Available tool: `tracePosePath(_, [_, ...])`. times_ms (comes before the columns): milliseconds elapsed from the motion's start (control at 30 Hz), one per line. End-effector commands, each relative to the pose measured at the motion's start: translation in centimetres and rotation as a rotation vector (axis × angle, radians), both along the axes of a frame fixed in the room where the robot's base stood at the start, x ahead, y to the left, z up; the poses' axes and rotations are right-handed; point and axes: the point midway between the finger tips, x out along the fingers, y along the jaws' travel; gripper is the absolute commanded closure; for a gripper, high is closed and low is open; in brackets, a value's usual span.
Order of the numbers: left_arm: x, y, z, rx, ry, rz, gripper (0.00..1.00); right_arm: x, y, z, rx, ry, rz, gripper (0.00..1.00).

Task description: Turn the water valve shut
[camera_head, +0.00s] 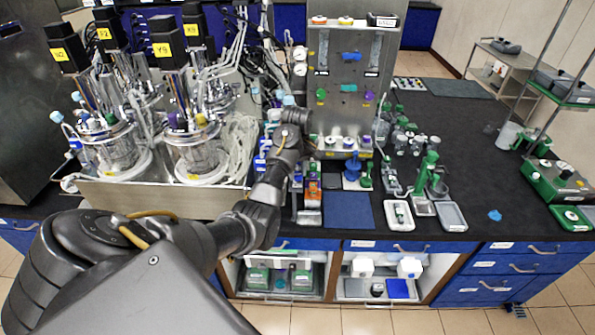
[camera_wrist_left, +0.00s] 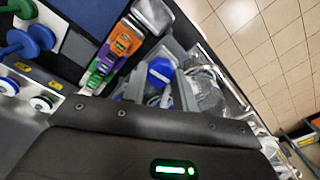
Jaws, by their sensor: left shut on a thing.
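My left gripper (camera_head: 292,108) is at the lower left edge of the grey upright panel (camera_head: 342,112). My right gripper is not in view.
Glass bioreactors (camera_head: 198,150) stand left of my arm with tubing between them and the panel. Orange and green items (camera_wrist_left: 112,50) and a blue knob (camera_wrist_left: 42,37) show in the wrist view.

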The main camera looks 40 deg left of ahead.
Motion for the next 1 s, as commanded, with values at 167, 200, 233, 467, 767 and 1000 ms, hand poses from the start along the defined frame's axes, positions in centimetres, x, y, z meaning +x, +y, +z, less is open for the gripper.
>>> tracePosePath(167, [0.06, 0.07, 0.09, 0.002, -0.003, -0.087, 0.94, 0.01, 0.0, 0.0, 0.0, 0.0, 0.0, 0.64])
tracePosePath(200, [0.06, 0.07, 0.09, 0.002, -0.003, -0.102, 0.94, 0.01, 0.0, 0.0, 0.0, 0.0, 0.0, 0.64])
tracePosePath(233, [0.06, 0.07, 0.09, 0.002, -0.003, -0.112, 0.94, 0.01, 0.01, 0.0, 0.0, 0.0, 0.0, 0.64])
tracePosePath(467, [0.07, 0.08, 0.1, 0.003, -0.004, -0.157, 0.94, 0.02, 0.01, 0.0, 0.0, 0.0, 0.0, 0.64])
tracePosePath(767, [0.08, 0.07, 0.12, 0.003, -0.004, -0.165, 0.94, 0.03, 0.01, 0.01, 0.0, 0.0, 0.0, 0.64])
tracePosePath(1000, [0.08, 0.06, 0.12, 0.003, -0.004, -0.164, 0.58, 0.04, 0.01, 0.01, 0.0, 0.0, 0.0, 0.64])
